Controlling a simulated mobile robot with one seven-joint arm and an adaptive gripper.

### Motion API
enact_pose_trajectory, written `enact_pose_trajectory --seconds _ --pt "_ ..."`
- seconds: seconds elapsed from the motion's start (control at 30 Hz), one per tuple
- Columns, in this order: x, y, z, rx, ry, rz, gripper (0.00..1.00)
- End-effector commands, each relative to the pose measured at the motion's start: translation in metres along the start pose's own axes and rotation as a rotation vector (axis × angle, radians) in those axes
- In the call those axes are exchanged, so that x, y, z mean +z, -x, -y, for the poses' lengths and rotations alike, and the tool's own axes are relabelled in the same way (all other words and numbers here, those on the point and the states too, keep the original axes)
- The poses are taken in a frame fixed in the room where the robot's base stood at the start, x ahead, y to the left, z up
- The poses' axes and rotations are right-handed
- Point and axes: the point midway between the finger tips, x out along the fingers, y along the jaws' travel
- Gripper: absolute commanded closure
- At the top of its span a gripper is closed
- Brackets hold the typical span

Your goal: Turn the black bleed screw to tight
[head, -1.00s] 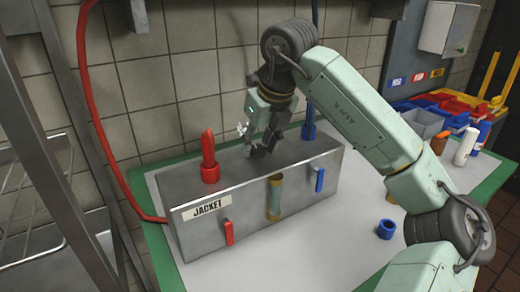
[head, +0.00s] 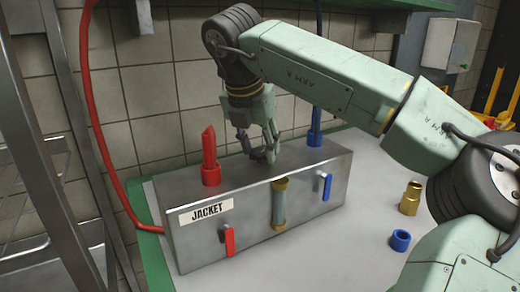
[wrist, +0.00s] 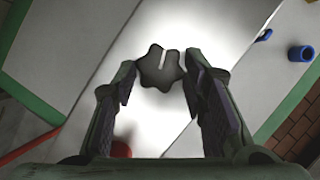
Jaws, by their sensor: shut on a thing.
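The black bleed screw (wrist: 160,68) is a dark lobed knob with a light slot in it, on top of the grey metal box (head: 180,240) labelled JACKET. In the wrist view it lies between the tips of my gripper (wrist: 160,80), with a finger on each side. My gripper (head: 264,153) is shut on it and points down at the box top, between the red fitting (head: 210,160) and the blue fitting (head: 315,130). In the head view the fingers largely hide the screw.
The box front carries a red lever (head: 229,242), a sight tube (head: 279,205) and a blue lever (head: 325,187). A brass fitting (head: 410,198) and a blue ring (head: 400,241) stand on the table at right. A red hose (head: 92,110) runs at left.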

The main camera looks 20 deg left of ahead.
Motion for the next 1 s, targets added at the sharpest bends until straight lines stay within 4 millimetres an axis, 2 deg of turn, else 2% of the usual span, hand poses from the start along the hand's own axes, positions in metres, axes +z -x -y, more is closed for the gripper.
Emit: enact_pose_trajectory --seconds 0.2,0.5,1.0 --pt "0.0014 0.0021 -0.0028 -0.065 -0.159 0.002 0.89" --pt "0.0021 0.0014 -0.0039 -0.122 -0.301 0.003 0.89" --pt "0.0021 0.0006 -0.004 -0.143 -0.352 0.002 0.89"
